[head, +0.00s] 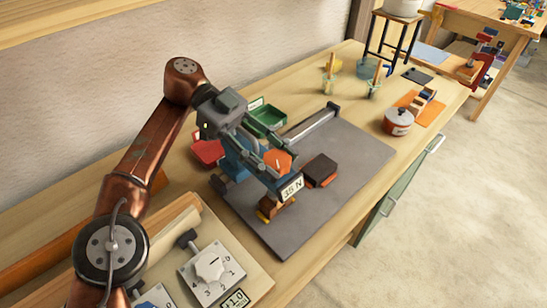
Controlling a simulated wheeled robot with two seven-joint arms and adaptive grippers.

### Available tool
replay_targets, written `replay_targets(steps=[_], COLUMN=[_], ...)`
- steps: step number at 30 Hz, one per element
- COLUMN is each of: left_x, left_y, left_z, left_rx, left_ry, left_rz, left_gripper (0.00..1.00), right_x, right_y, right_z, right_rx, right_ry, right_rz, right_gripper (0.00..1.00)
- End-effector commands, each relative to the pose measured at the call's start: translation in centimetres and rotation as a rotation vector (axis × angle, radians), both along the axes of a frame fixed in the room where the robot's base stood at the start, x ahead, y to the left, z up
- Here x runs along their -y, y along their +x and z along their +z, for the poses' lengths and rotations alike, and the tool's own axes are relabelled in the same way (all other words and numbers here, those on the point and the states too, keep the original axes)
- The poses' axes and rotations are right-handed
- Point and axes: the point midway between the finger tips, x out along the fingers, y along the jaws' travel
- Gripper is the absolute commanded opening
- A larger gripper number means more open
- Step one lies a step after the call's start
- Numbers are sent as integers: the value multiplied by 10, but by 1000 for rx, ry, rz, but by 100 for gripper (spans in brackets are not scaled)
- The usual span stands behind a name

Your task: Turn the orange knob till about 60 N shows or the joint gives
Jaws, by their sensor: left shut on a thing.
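The orange knob (280,161) sits on top of a blue-green test rig (232,152) standing on a grey board (345,150). My left gripper (266,158) reaches down from the upper left and is shut on the knob, its fingers partly hiding it. A small white display (292,188) on the rig's near side reads about 35 N; the last digit is hard to read. Below the display is a brown wooden piece (273,207) with some yellow at its end. Whether the joint is whole is too small to tell. My right gripper is not in view.
A dark block with orange sides (320,170) lies on the board right of the display. A green tray (267,115) and a red tray (207,152) stand behind. A dial box (212,268) is in front.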

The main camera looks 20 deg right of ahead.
Motion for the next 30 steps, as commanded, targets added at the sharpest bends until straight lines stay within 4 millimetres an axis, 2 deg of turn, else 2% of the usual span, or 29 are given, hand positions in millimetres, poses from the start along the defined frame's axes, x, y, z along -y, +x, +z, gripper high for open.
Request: replay_targets(steps=[6,15,16,24,30], left_x=[1,1,1,0,0], left_y=[-1,-2,-2,-1,0], left_z=[-3,-3,-3,-1,-1], left_rx=[-1,-1,-1,-1,0], left_ry=[7,7,7,4,2], left_rz=[-9,-9,-9,-6,-5], left_gripper=[16,16,41,58,58], right_x=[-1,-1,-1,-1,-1], right_y=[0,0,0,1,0], right_z=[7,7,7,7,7], right_rx=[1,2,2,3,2], right_ry=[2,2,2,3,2], right_rz=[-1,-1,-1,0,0], right_gripper=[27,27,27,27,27])
